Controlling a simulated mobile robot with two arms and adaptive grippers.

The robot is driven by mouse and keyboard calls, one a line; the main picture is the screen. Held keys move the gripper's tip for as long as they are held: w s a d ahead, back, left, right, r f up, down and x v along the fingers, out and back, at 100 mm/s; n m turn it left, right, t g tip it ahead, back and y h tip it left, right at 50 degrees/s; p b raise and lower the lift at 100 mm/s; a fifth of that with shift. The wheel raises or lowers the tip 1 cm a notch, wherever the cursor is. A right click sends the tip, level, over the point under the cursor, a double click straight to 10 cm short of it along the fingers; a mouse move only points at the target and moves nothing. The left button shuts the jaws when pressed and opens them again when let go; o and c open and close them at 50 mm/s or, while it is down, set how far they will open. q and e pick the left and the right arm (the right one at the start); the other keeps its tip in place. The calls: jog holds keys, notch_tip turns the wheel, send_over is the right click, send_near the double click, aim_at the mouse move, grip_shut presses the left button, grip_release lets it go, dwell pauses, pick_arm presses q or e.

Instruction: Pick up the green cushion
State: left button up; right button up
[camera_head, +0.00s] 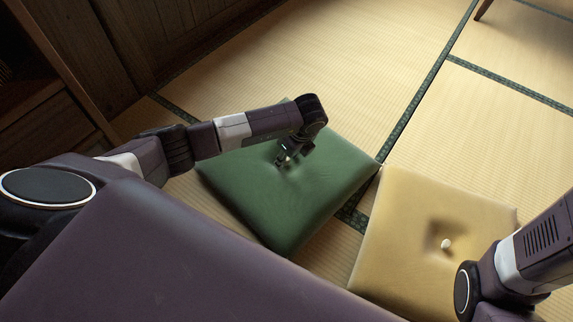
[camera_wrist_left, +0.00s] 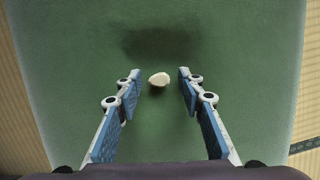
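The green cushion (camera_head: 308,194) lies flat on the tatami floor in the head view. It fills most of the left wrist view (camera_wrist_left: 220,50), with a pale button (camera_wrist_left: 159,79) at its middle. My left gripper (camera_head: 283,160) is over the cushion's middle, pointing down. In the left wrist view its two blue-padded fingers (camera_wrist_left: 157,80) are apart, one on each side of the button, with nothing held between them. I cannot tell whether the fingertips touch the cushion. My right arm shows at the lower right of the head view, but its gripper is out of view.
A yellow cushion (camera_head: 400,235) with a pale button lies close to the right of the green one. A dark wooden cabinet (camera_head: 110,55) stands at the upper left. The tatami floor (camera_head: 340,70) beyond the cushions is clear. A wooden leg (camera_head: 482,9) shows at the top right.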

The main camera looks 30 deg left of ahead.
pick_arm(q)
grip_shut()
jog(key=shift+r, duration=0.15)
